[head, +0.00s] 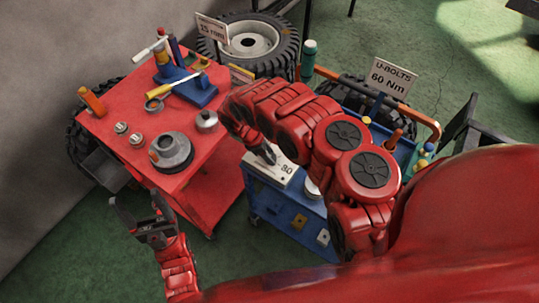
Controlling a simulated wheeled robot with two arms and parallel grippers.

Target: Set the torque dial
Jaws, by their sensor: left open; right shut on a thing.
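A white panel (263,168) with a number that looks like 80 lies on the blue cart, and it appears to carry the torque dial. My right gripper (269,156) reaches down to this panel and is shut on what seems to be the dial's knob. The knob is mostly hidden by the fingers and arm, so its setting cannot be read. My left gripper (138,208) is open and empty, in front of the red cart's near edge. A sign (390,79) at the back of the blue cart reads "U-BOLTS 60 Nm".
The red cart (103,107) at left holds a grey flanged part (171,151), a blue fixture (193,89) with tools, and small metal parts. A tyre (262,42) and a second sign (212,28) stand behind. The blue cart (272,213) also holds bottles and tools.

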